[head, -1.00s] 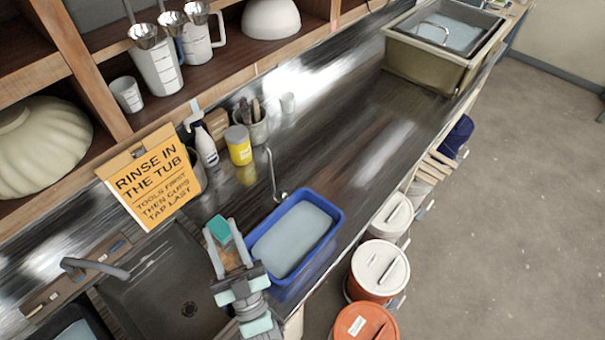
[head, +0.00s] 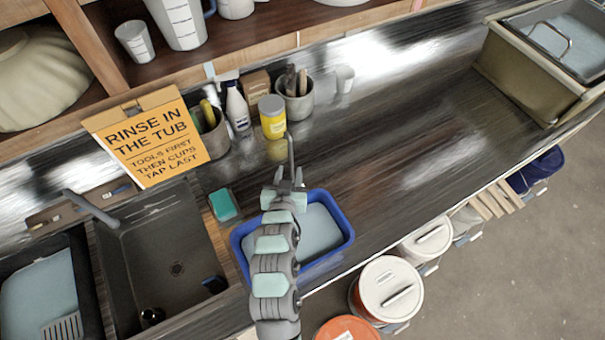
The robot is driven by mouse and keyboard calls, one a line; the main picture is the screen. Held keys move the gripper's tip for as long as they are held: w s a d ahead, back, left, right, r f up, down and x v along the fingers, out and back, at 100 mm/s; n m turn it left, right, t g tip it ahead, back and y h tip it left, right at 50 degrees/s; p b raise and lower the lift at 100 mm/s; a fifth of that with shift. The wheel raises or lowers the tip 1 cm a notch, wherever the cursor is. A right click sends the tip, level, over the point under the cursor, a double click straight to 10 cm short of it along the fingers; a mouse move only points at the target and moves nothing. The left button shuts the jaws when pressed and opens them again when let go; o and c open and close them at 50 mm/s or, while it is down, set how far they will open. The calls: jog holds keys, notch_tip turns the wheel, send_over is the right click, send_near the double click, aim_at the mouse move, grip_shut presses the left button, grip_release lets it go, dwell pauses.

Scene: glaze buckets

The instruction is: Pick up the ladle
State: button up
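The ladle (head: 291,155) shows as a thin grey handle that rises above the blue tub (head: 349,238), with its upper end near the yellow jar. Its lower part is hidden behind my gripper (head: 289,178). My gripper is over the back part of the tub, right at the handle, with a fingertip seen on each side of it. I cannot tell whether the fingers touch the handle or are closed on it. The tub holds pale liquid.
A teal sponge (head: 223,204) lies left of the tub, beside the dark sink (head: 150,255). A yellow jar (head: 272,118), spray bottle (head: 238,108) and tool crock (head: 295,100) stand behind. The counter to the right is clear. Lidded buckets (head: 391,290) stand below its front edge.

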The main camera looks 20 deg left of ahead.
aim_at(291, 160)
jog(key=p+x, duration=0.1)
jog(key=x, duration=0.3)
jog(key=shift+w+a, duration=0.2)
jog(key=shift+w, duration=0.2)
jog(key=shift+r+p+x, duration=0.1)
jog(key=shift+p+x, duration=0.4)
jog(key=shift+x, duration=0.45)
jog(key=shift+r+p+x, duration=0.15)
jog(key=shift+p+x, duration=0.3)
jog(key=shift+x, duration=0.55)
jog(key=shift+w+a+f, duration=0.25)
jog(key=shift+w+f, duration=0.1)
jog(key=shift+w, duration=0.2)
jog(key=shift+c, duration=0.3)
grip_shut()
